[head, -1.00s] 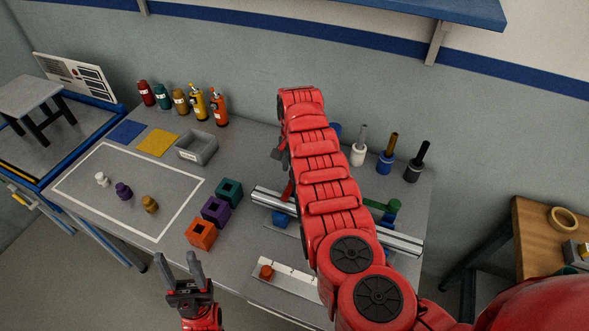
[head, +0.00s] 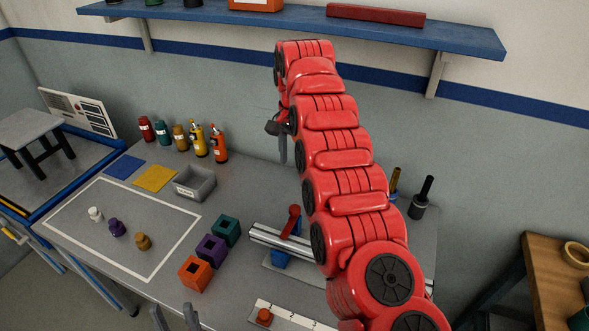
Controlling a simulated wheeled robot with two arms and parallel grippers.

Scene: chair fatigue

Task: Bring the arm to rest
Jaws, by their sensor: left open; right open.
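My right arm (head: 335,150), red and segmented, rises from the bottom right and reaches up over the bench in the middle of the view. Its gripper (head: 282,140) shows only in part, dark, beside the arm's left edge; it points down above the bench's back part and is open, with nothing seen in it. My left gripper (head: 176,318) is at the bottom edge, in front of the bench's near edge. Its two grey fingers are apart with nothing between them; the rest is cut off.
A blue wall shelf (head: 455,36) is behind the raised arm. On the bench are several bottles (head: 181,138), a grey bin (head: 194,184), coloured blocks (head: 211,250) and a metal rail (head: 270,236). The arm hides part of the rail. A wooden table (head: 545,285) stands at right.

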